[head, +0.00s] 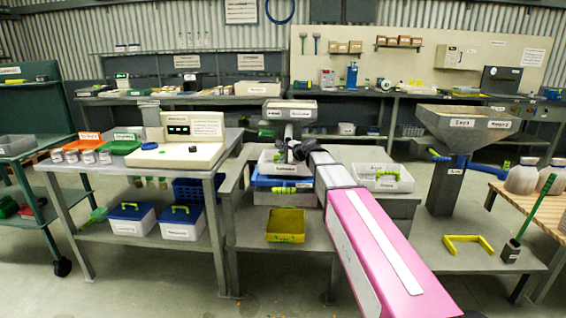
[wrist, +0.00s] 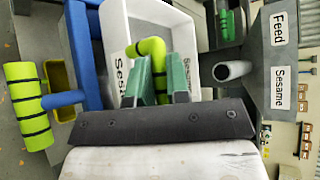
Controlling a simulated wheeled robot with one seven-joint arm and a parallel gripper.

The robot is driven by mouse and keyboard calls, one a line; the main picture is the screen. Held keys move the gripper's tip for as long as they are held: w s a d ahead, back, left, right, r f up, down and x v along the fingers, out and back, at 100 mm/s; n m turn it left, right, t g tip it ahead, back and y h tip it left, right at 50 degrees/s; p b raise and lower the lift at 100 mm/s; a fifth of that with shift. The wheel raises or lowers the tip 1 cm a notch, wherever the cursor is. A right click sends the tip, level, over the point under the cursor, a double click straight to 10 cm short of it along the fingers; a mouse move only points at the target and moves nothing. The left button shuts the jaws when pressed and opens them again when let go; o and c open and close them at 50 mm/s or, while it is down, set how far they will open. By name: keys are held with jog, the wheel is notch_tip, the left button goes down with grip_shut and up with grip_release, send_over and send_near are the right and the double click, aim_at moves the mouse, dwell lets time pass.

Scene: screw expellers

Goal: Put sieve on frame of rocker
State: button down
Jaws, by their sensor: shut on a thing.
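My gripper (wrist: 161,75) reaches over a white tray-like thing (wrist: 118,28), likely the sieve, labelled Sesame, with a yellow-green handle. Its two green fingers are shut on that handle (wrist: 152,46). In the head view my gripper (head: 284,152) is at the far end of my pink arm, and the white sieve (head: 266,160) shows there partly hidden. A blue part (head: 268,182), possibly the rocker's frame, shows just below the sieve. In the wrist view a blue bar (wrist: 82,45) runs close beside the sieve. Whether they touch is not clear.
A hopper (wrist: 283,70) labelled Feed Sesame stands close beside the sieve. A yellow bin (head: 286,225) is on the lower shelf. A banded yellow-green grip (wrist: 26,105) sticks out in the wrist view.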

notch_tip(320, 180, down, 3)
jog(key=shift+r, duration=0.15)
jog(key=c, duration=1.1)
grip_release()
jog(key=v, duration=1.2)
jog(key=s+d+f+n+g+h, duration=0.3)
jog(key=s+d+f+n, duration=0.1)
jog(key=s+f, duration=0.5)
jog(key=s+d+f+n+g+h, duration=0.3)
jog(key=s+d+f+n, duration=0.2)
jog(key=s+f, duration=0.3)
jog(key=s+d+f+n+g+h, duration=0.3)
jog(key=s+d+f, duration=0.3)
jog(key=s+f, duration=0.3)
notch_tip(320, 180, down, 4)
jog(key=shift+s+d+f+n+h, duration=0.1)
jog(key=shift+s+d+n+h, duration=0.15)
jog(key=shift+n+h, duration=0.35)
jog(key=shift+a, duration=0.1)
